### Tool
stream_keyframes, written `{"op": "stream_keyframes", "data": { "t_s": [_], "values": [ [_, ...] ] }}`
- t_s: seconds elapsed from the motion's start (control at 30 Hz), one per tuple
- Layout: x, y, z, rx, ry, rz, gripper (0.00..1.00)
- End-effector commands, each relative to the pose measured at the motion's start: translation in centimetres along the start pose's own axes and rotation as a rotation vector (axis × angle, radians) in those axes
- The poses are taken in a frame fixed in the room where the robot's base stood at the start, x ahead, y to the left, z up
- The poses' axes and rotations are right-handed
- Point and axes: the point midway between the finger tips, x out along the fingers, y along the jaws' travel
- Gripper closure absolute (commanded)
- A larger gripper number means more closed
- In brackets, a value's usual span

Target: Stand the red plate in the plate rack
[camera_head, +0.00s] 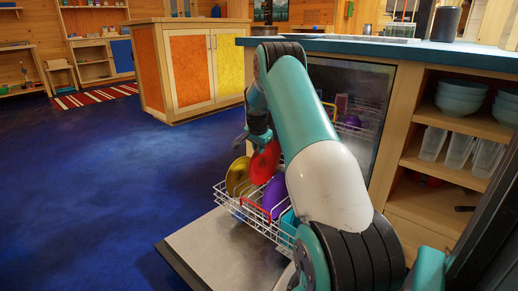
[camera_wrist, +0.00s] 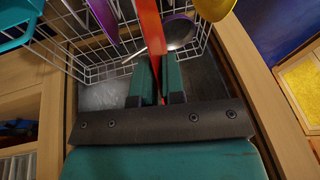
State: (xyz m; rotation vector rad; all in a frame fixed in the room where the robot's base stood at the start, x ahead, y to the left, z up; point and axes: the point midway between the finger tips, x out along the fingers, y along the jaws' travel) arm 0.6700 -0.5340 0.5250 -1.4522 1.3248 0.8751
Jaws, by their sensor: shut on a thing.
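The red plate (camera_head: 265,160) is upright and edge-on in the wrist view (camera_wrist: 149,28), held between the fingers of my gripper (camera_wrist: 157,78). My gripper (camera_head: 259,137) is shut on it from above, partly hidden behind my arm in the head view. The white wire rack (camera_head: 226,203) is pulled out over the open dishwasher door. The red plate is between a yellow plate (camera_head: 237,176) and a purple plate (camera_head: 274,195), a little higher than both. I cannot tell whether its lower edge touches the rack wires.
A metal ladle-like utensil (camera_wrist: 178,32) lies by the red plate. A teal item (camera_head: 289,223) is at the rack's right. The open door (camera_head: 215,250) lies below. Shelves with bowls (camera_head: 462,98) and glasses (camera_head: 458,150) stand right. The blue floor (camera_head: 95,190) is clear.

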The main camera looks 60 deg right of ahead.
Motion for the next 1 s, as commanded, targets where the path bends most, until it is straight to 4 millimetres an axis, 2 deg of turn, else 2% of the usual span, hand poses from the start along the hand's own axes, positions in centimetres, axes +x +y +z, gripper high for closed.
{"op": "stream_keyframes", "data": {
  "t_s": [0.03,0.1,1.0],
  "values": [
    [1.0,0.2,0.3,-0.001,0.001,-0.001,1.00],
    [1.7,0.3,0.6,-0.001,0.001,-0.001,1.00],
    [10.2,1.9,3.2,-0.002,0.000,0.000,1.00]
  ]
}}
